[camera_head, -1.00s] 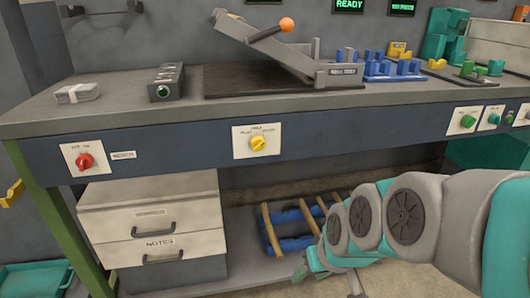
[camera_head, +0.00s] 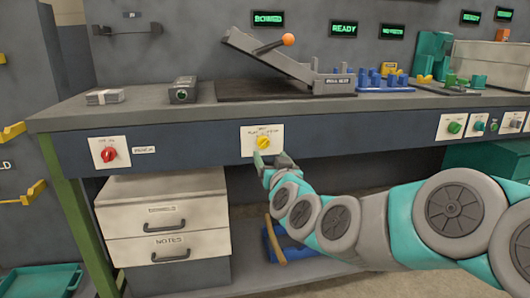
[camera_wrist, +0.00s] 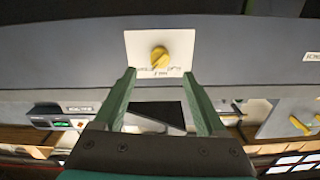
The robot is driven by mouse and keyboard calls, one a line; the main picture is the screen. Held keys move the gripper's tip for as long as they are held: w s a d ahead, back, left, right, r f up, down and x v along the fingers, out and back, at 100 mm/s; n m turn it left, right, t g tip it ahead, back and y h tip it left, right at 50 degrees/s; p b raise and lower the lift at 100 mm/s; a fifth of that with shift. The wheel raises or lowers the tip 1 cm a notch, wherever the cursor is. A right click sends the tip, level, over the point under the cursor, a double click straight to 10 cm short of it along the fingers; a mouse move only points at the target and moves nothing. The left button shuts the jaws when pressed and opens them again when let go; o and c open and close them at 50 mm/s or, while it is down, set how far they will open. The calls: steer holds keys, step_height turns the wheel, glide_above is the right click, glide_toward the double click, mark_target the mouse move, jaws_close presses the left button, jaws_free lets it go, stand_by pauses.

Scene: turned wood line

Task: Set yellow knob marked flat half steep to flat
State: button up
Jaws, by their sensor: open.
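The yellow knob (camera_head: 264,142) sits on a white plate (camera_head: 247,147) on the dark front panel of the bench. In the wrist view the yellow knob (camera_wrist: 160,57) lies ahead of the fingertips, with its plate (camera_wrist: 136,42) around it. The lettering is too small to read surely, so its setting cannot be told. My gripper (camera_head: 268,158) is just below the knob in the head view. In the wrist view my gripper (camera_wrist: 160,72) is open, its green fingers on either side of the knob's line, empty. I cannot tell whether they touch the plate.
A red knob (camera_head: 109,154) is on the panel at left, and a green knob (camera_head: 454,127) is at right. A lever with an orange ball (camera_head: 289,40) stands on the benchtop. Drawers (camera_head: 165,217) are below the panel at left.

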mark_target(265, 146)
steer(key=shift+x, duration=3.75)
steer(key=shift+c, duration=0.3)
jaws_close()
